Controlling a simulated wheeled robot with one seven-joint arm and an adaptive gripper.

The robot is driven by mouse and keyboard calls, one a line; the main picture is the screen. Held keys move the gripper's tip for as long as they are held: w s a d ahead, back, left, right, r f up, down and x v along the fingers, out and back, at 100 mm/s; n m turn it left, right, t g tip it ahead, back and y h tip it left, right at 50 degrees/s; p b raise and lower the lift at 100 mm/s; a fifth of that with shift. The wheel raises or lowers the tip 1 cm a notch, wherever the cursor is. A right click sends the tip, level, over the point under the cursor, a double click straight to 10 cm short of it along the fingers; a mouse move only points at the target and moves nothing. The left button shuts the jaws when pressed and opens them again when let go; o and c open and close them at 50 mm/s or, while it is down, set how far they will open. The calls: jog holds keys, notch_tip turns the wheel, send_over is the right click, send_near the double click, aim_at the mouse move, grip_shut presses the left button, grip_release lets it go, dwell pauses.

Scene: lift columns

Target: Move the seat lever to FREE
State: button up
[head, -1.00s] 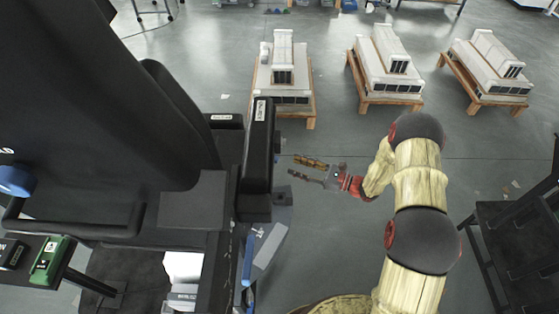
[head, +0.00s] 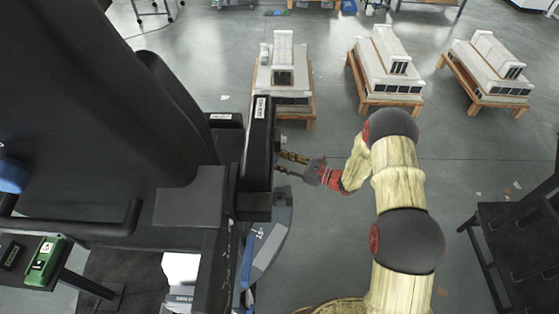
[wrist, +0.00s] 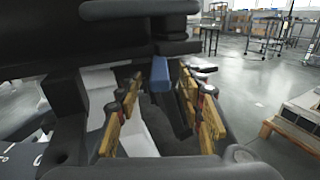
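The black seat (head: 110,110) fills the left of the head view. My gripper (head: 282,167) is beside its right side, with the fingertips close to or partly behind the black armrest (head: 256,150). In the wrist view my gripper (wrist: 160,84) is open, with its yellow fingers spread apart. A blue block-like end (wrist: 160,74), perhaps the seat lever, shows between the fingers and ahead of them, under the black armrest. I see no contact with it. The lever cannot be made out for certain in the head view. No FREE mark is readable.
A blue strip (head: 247,262) and a grey marked plate (head: 268,245) are low beside the seat. A green box (head: 45,261) is at the lower left. White models on wooden stands (head: 283,80) are behind. Open floor lies right of the seat; a black chair (head: 510,235) stands far right.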

jog(key=shift+c, duration=1)
jog(key=c, duration=0.8)
